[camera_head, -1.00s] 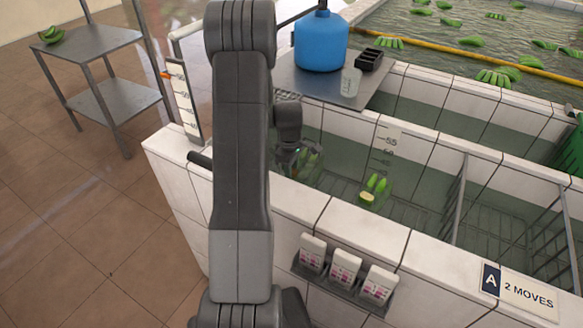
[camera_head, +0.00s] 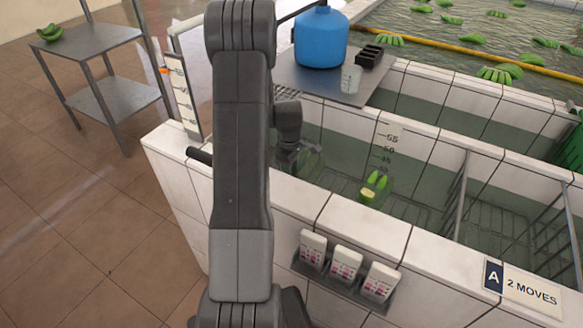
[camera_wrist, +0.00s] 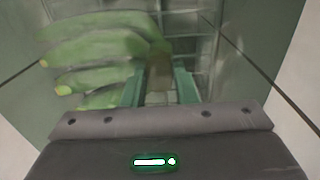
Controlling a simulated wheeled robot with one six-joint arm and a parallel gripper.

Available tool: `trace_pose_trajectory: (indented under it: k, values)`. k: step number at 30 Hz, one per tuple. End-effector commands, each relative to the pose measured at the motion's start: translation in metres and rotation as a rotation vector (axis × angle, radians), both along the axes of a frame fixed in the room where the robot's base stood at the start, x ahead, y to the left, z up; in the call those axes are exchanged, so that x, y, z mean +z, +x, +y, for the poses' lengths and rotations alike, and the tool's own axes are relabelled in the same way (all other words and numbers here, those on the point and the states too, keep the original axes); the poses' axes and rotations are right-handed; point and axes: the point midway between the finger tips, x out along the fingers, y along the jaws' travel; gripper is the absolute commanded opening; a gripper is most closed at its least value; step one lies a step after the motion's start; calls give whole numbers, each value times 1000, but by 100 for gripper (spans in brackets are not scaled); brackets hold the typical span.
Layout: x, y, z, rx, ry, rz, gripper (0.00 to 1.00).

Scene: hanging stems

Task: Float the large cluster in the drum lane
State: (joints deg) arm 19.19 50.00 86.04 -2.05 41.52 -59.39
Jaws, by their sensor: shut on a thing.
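My gripper (camera_wrist: 160,90) is shut on the crown of a green banana cluster (camera_wrist: 95,50). Several of its fingers spread to the left in the wrist view, slightly blurred. In the head view this cluster (camera_head: 309,160) shows only partly, low in the near tiled trough (camera_head: 420,150) behind my arm; I cannot tell whether it floats or rests. A smaller green cluster (camera_head: 376,181) with a pale yellow cut end lies in the trough to the right. A blue drum (camera_head: 320,40) stands on the metal shelf behind the trough.
A wire divider (camera_head: 456,205) crosses the trough on the right, with more wire mesh beyond. The tiled front wall (camera_head: 370,225) carries several small labelled boxes (camera_head: 347,266) and a sign reading A, 2 MOVES (camera_head: 525,288). A depth scale (camera_head: 388,145) marks the back wall.

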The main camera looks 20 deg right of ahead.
Motion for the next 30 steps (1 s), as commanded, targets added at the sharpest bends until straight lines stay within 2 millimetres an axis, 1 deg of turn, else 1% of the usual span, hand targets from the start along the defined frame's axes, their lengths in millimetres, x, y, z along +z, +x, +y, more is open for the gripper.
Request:
trace_pose_trajectory:
  k: [2,3,5,6,7,15,17,20,23,30]
  values:
    - [0,0,0,0,0,0,0]
    - [0,0,0,0,0,0,28]
    - [0,0,0,0,0,0,40]
    - [0,0,0,0,0,0,48]
    - [0,0,0,0,0,0,52]
    - [-1,-1,1,-1,2,4,52]
    - [1,-1,0,0,2,3,52]
    - [10,0,0,0,1,-1,52]
    - [25,0,1,0,0,-3,52]
    - [79,-2,3,0,-2,-6,52]
